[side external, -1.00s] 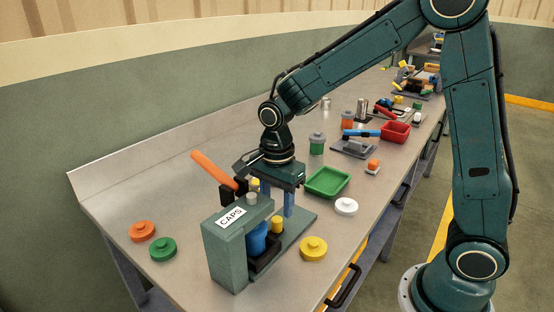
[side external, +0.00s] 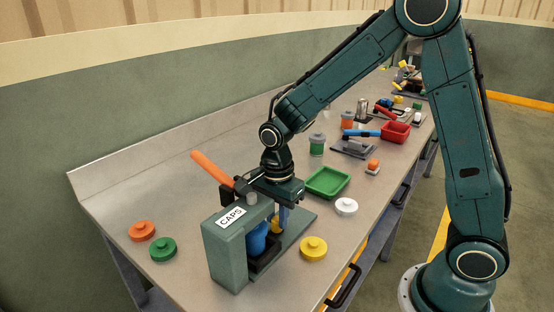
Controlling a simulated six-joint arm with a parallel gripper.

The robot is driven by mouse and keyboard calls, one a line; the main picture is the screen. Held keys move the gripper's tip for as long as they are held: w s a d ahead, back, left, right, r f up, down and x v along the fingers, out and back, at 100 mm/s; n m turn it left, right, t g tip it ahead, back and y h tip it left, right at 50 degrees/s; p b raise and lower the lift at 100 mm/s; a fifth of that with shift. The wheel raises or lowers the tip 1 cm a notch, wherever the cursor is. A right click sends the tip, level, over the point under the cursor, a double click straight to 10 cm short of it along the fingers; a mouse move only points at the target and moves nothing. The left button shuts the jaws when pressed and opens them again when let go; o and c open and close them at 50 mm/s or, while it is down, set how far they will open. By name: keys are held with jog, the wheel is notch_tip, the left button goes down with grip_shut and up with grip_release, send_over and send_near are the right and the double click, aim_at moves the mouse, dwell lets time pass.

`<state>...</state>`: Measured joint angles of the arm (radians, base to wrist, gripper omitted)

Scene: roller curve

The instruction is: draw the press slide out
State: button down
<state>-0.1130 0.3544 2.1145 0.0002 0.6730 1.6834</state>
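The press (side external: 226,252) is a grey-green block labelled CAPS, with a blue ram (side external: 257,238) and a raised orange lever (side external: 213,167). Its dark slide (side external: 262,262) shows low under the ram, above the grey base plate (side external: 297,232). A yellow knob (side external: 274,227) stands beside the ram, partly hidden. My gripper (side external: 279,218) points down at the knob, its blue fingers at the knob's height. One finger shows to the right of the knob; the other is mostly hidden, so I cannot tell whether they grip it.
Loose caps lie around the press: orange (side external: 142,231), green (side external: 163,249), yellow (side external: 313,249) and white (side external: 346,207). A green tray (side external: 327,182) stands behind my gripper to the right. The orange lever rises close to my wrist.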

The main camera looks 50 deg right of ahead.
jog(key=shift+d, duration=6.75)
jog(key=c, duration=1.2)
grip_release()
jog(key=shift+c, duration=0.2)
jog(key=shift+r, duration=0.15)
jog(key=shift+r, duration=0.2)
notch_tip(320, 180, up, 13)
jog(key=shift+r, duration=0.1)
